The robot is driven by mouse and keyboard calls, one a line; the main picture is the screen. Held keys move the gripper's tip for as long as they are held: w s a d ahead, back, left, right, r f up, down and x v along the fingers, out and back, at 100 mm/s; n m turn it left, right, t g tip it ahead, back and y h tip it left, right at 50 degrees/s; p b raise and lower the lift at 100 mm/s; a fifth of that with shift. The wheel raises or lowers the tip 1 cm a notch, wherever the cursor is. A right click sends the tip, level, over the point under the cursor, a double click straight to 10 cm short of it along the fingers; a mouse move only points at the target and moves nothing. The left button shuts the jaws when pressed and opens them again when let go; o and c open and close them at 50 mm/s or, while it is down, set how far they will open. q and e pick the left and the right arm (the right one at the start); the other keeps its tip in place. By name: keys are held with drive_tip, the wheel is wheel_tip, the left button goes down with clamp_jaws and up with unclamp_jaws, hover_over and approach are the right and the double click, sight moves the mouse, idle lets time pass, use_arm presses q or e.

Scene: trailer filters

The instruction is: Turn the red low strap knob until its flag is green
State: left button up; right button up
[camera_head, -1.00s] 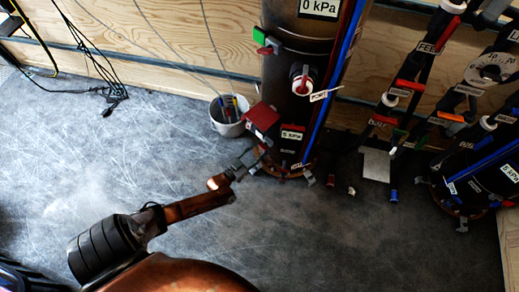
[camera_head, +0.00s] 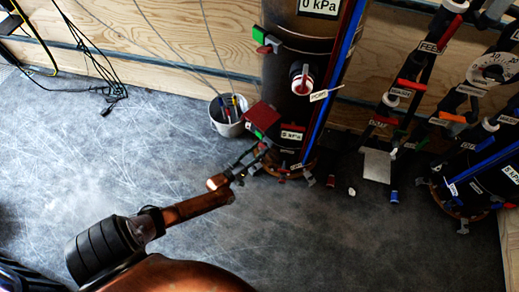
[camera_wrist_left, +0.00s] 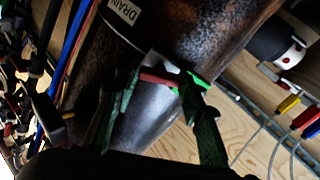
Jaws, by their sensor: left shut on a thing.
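The low strap knob sits on the left side of the dark filter vessel (camera_head: 300,80), near its base, and is mostly hidden by my gripper. Its flag (camera_head: 262,117) shows a red face with some green at the edge in the head view. In the left wrist view a red bar (camera_wrist_left: 158,78) and a bright green piece (camera_wrist_left: 196,82) show between and beside my fingers. My left gripper (camera_head: 259,153) reaches in from the lower left and is shut on the knob; its fingers also show in the wrist view (camera_wrist_left: 162,85). My right gripper is not in view.
A grey bucket (camera_head: 227,118) with tools stands just left of the vessel. An upper strap flag (camera_head: 261,34) is green. A white-and-red valve (camera_head: 302,80) juts from the vessel. Pipes and a second vessel stand at right.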

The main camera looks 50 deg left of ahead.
use_arm(q)
drive_tip(key=shift+f+n, duration=0.1)
drive_tip(key=shift+n, duration=0.5)
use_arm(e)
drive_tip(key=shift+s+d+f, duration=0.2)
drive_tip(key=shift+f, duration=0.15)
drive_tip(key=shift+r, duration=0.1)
use_arm(q)
drive_tip(key=o, duration=1.2)
drive_tip(key=shift+c, duration=0.2)
drive_tip(key=s, duration=1.2)
drive_tip(key=shift+d, duration=0.15)
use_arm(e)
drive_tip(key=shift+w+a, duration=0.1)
use_arm(q)
drive_tip(key=shift+d, duration=0.1)
